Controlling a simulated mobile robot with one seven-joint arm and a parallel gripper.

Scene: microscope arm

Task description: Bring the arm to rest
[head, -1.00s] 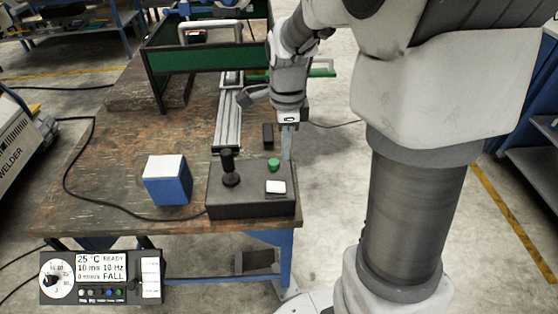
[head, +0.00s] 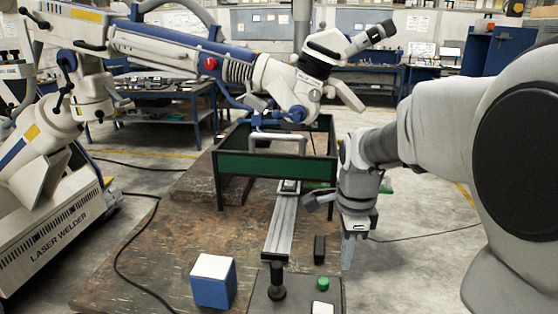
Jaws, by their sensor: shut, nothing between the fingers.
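My arm (head: 430,125) reaches in from the right over the table. My gripper (head: 348,262) points down with its narrow fingers shut and empty, near the back right corner of the control box (head: 265,298). Whether the fingertips touch anything cannot be told. The microscope arm (head: 180,48), white and blue with a red knob (head: 210,64), stretches from the laser welder (head: 55,240) at the left. Its microscope head (head: 300,78), with eyepieces pointing up right, hangs above the green-panelled frame (head: 262,166).
The control box bears a black joystick (head: 277,285) and a green button (head: 322,284); its front is cut off. A blue and white cube (head: 213,282) stands left of it. A metal rail (head: 281,228) and a small black block (head: 319,249) lie behind. The worn table (head: 165,250) is mostly bare at left.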

